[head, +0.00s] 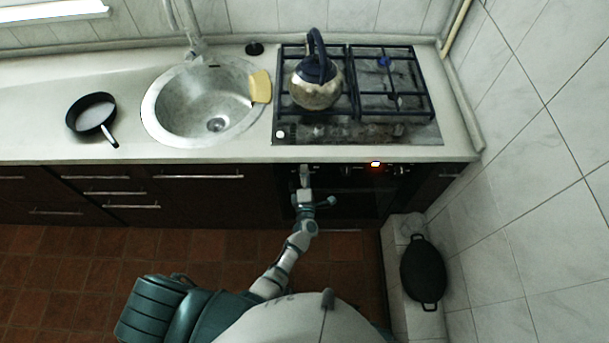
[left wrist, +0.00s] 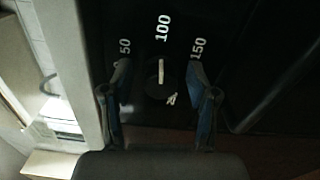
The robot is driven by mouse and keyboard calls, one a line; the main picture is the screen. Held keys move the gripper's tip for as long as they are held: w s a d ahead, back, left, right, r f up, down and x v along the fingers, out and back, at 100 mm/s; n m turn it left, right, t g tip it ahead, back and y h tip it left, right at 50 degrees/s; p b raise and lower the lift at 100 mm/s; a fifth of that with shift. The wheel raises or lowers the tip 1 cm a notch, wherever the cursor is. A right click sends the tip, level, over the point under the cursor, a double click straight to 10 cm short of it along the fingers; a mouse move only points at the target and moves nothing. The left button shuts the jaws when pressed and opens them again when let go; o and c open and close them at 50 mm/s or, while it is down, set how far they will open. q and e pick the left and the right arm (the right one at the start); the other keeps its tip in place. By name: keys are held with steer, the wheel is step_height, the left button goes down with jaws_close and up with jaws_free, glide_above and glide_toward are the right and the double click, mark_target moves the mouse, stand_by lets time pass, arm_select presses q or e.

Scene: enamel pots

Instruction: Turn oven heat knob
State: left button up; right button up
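The oven heat knob (left wrist: 160,82) is dark and round, with a white pointer line aimed at the printed 100; 50 and 150 are printed on either side. My left gripper (left wrist: 159,68) is open, with one finger on each side of the knob and visible gaps between. Contact does not show. In the head view, my left gripper (head: 304,178) is at the left part of the oven's front panel (head: 340,169), and it hides the knob there. My right gripper is not in view.
An orange display (head: 375,164) glows on the panel. Above the oven, a kettle (head: 316,90) stands on the gas hob (head: 425,130). A sink (head: 165,120) and a black pan (head: 92,112) are to the left. A black pot (head: 423,270) is at the lower right by the tiled wall.

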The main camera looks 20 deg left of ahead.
arm_select(q)
steer(key=v, duration=1.2)
steer(key=shift+f, duration=0.15)
